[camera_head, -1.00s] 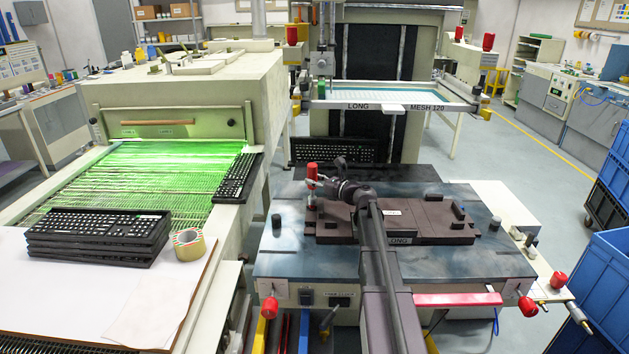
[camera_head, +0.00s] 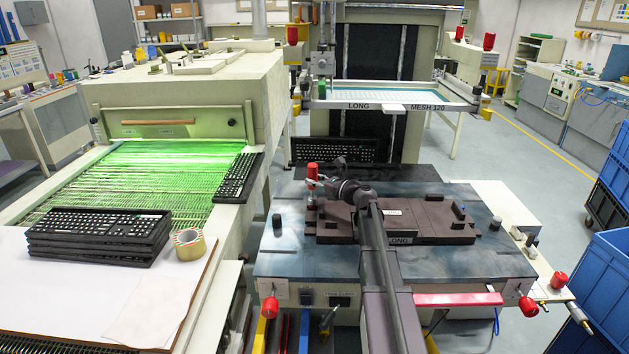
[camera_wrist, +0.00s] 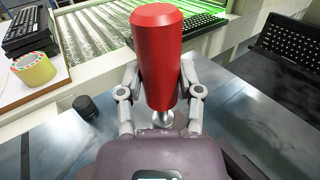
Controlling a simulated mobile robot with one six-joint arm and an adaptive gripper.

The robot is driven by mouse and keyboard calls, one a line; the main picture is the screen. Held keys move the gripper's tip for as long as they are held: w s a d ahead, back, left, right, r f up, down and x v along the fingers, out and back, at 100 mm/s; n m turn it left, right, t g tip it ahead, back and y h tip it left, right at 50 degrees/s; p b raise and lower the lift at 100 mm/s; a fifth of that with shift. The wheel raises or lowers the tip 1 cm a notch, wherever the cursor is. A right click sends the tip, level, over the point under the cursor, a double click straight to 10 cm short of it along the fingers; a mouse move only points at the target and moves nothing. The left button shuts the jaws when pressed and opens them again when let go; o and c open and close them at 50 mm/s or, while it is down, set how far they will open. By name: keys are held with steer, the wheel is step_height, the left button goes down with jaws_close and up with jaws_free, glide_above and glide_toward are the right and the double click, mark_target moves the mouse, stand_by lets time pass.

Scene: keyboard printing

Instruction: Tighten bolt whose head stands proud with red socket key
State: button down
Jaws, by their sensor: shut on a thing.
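The red socket key (camera_head: 312,175) stands upright at the left end of the dark fixture labelled LONG (camera_head: 430,225) on the blue-grey machine table. My gripper (camera_head: 320,184) is shut on the red key. In the wrist view the red handle (camera_wrist: 158,60) sits between the two grey fingers of my gripper (camera_wrist: 160,92), with a metal shank below it. The key's lower end and any bolt head under it are hidden. I cannot tell whether the socket sits on a bolt.
A black knob (camera_head: 277,222) stands on the table left of the fixture. A lit green dryer belt (camera_head: 120,185), stacked black keyboards (camera_head: 100,235) and a tape roll (camera_head: 188,244) are at left. A screen frame (camera_head: 390,104) is raised behind. Blue bins (camera_head: 605,275) stand at right.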

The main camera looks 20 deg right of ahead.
steer(key=shift+f+b, duration=0.85)
steer(key=shift+b, duration=0.05)
steer(key=shift+c, duration=0.9)
jaws_free()
steer(key=shift+s, duration=0.1)
steer(key=shift+v, duration=2.45)
steer(key=shift+s, duration=0.1)
steer(key=v, duration=1.1)
steer(key=shift+s+d, duration=0.2)
steer(key=shift+s, duration=0.15)
steer(key=shift+s+f, duration=0.1)
